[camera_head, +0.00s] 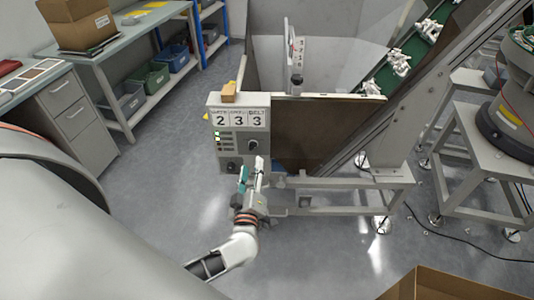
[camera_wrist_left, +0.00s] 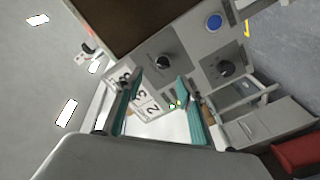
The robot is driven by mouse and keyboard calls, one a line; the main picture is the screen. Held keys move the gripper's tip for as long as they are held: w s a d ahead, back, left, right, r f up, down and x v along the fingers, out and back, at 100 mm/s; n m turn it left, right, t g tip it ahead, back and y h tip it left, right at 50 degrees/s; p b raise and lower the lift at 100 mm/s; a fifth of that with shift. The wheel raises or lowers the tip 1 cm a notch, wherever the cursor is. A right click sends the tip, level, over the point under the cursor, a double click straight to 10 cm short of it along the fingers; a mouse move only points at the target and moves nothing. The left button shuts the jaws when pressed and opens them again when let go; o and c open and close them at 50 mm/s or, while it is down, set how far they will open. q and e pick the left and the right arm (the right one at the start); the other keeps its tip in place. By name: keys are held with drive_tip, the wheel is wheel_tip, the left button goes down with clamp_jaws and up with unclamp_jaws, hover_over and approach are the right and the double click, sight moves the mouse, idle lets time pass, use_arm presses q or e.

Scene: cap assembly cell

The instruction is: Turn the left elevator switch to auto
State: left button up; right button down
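A grey control box (camera_head: 240,140) stands at the hopper's left side, with number displays reading 2, 3, 3 and small green lights. Black rotary switches show on its face, one at the upper right (camera_head: 252,145) and one at the lower left (camera_head: 231,166). I cannot read their labels or which one is the left elevator switch. My left gripper (camera_head: 252,172) is in front of the box's lower part. In the left wrist view its teal-padded fingers are apart with nothing between them; two switches (camera_wrist_left: 163,62) (camera_wrist_left: 226,68) lie beyond the fingertips. My right gripper is not in view.
A blue button (camera_wrist_left: 213,22) is on the panel. The hopper frame and an inclined green conveyor (camera_head: 404,60) stand to the right. A workbench with bins is at the left; open floor lies between.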

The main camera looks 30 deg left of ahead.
sight(253, 149)
use_arm(q)
drive_tip(key=x, duration=0.8)
drive_tip(key=shift+s+a+f, duration=0.1)
drive_tip(key=shift+a+f, duration=0.1)
drive_tip(key=shift+f, duration=0.1)
clamp_jaws()
